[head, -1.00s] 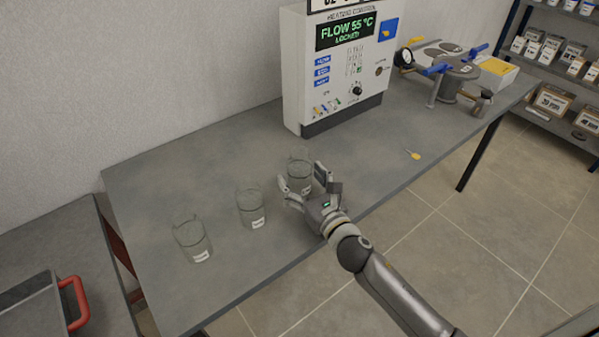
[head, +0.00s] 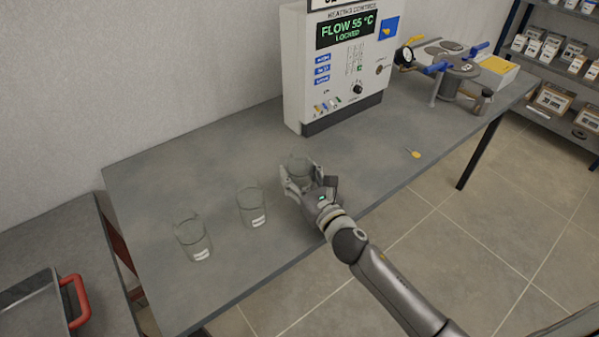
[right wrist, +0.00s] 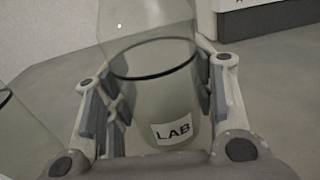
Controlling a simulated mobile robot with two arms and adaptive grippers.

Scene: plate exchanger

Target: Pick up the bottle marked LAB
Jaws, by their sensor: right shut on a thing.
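The bottle marked LAB (right wrist: 160,100) is a clear glass vessel with a dark ring line and a white label in the right wrist view. It stands between the fingers of my right gripper (right wrist: 158,110), which is shut on it. In the head view the upper part of the bottle (head: 299,165) shows above my right gripper (head: 302,180); the rest is hidden by the hand. I cannot tell whether it is off the table. My left gripper is not in view.
Two similar labelled glass vessels stand to the left, a middle one (head: 252,208) and a left one (head: 193,240). The heating control box (head: 340,80) stands behind. A yellow-tagged item (head: 414,154) lies on the grey table (head: 220,285). A metal apparatus (head: 458,80) stands at the far right.

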